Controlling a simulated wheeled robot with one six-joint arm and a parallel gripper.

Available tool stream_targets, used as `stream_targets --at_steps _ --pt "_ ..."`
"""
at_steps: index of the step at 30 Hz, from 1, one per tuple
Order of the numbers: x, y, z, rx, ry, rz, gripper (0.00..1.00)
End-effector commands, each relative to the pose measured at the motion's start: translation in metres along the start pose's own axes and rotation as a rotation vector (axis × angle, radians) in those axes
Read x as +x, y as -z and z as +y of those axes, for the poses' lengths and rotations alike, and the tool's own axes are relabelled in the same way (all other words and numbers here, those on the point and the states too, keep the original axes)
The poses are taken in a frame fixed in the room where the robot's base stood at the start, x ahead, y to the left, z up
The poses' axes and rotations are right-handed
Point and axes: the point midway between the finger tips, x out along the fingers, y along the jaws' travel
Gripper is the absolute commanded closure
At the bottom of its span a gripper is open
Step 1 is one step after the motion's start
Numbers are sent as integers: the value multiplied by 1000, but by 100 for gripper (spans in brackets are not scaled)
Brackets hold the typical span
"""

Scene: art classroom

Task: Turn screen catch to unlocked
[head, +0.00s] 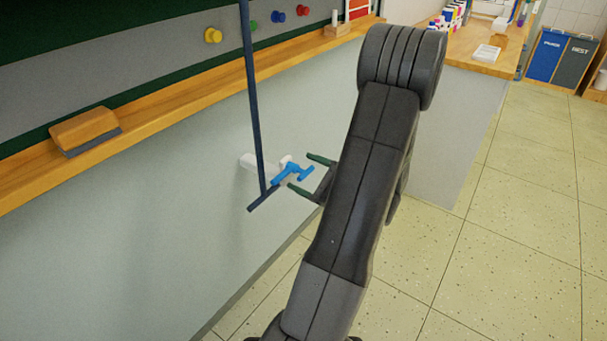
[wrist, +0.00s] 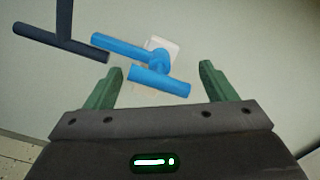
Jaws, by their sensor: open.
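The screen catch (head: 291,173) is a bright blue piece with a lever and a crossbar, on a white mount (head: 247,161) on the pale wall panel below the wooden ledge. In the wrist view, the catch's crossbar (wrist: 160,81) lies tilted between the green fingers, with gaps at both sides. Its lever (wrist: 118,46) points to the upper left, and the white mount (wrist: 163,45) shows behind. My gripper (wrist: 161,68) is open around the crossbar and holds nothing. In the head view, my gripper (head: 301,172) is at the catch, partly hidden by my arm.
A dark blue rod (head: 253,110) with a crosspiece at its foot hangs just left of the catch; it also shows in the wrist view (wrist: 62,38). An eraser (head: 85,132) lies on the ledge (head: 180,101). A counter stands at the back right. The tiled floor at right is clear.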

Motion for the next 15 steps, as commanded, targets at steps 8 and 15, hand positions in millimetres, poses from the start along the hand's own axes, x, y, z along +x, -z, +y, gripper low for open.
stream_targets --at_steps 8,15 --pt "11 0 0 0 1 -1 22" --pt "11 0 0 0 1 0 36"
